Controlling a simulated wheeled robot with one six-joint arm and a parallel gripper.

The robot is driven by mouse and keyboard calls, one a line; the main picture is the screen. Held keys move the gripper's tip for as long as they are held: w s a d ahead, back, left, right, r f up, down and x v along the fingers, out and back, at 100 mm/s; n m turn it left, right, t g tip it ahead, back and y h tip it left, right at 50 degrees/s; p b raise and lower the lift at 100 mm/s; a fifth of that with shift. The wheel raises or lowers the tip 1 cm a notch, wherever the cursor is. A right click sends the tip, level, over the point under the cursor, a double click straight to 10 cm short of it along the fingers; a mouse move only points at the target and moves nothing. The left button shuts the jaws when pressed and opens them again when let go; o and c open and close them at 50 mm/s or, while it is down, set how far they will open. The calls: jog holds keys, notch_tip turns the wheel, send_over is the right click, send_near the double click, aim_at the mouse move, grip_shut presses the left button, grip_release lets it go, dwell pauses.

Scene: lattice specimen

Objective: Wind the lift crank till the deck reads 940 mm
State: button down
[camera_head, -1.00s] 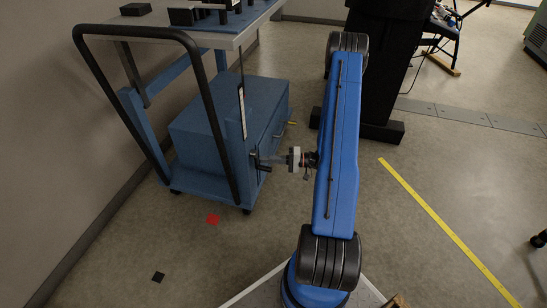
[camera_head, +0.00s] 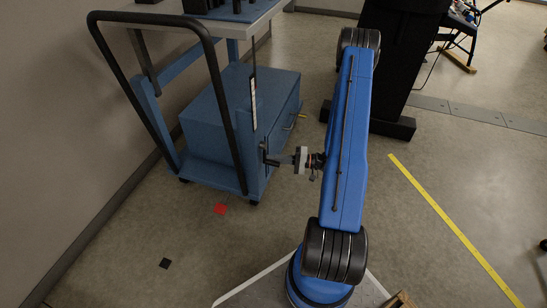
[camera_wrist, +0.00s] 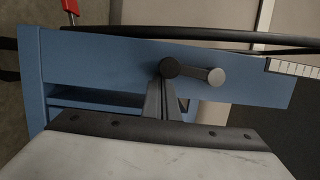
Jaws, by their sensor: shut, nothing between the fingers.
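The blue lift cart (camera_head: 217,125) stands left of my arm, with its grey deck (camera_head: 262,14) at the top of the head view. A pale scale strip (camera_head: 253,103) runs up its near post; its figures are too small to read. The crank (camera_head: 272,161) sits low on that post, small and partly hidden. In the wrist view the crank shows a dark round end (camera_wrist: 170,68) and a paler round end (camera_wrist: 216,76) joined by a bar. My gripper (camera_head: 282,160) is shut and empty, its fingers reaching to the dark end (camera_wrist: 165,95); contact cannot be told.
A black push handle (camera_head: 215,90) arches over the cart's near side. A red floor mark (camera_head: 220,209) and a black one (camera_head: 165,263) lie before it. A black stand (camera_head: 392,70) is behind my arm. Open floor and a yellow line (camera_head: 440,215) lie to the right.

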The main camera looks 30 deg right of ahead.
jog(key=s+d, duration=0.3)
jog(key=d, duration=0.8)
jog(key=shift+s+f, duration=0.3)
jog(key=shift+s, duration=0.1)
dwell(0.7)
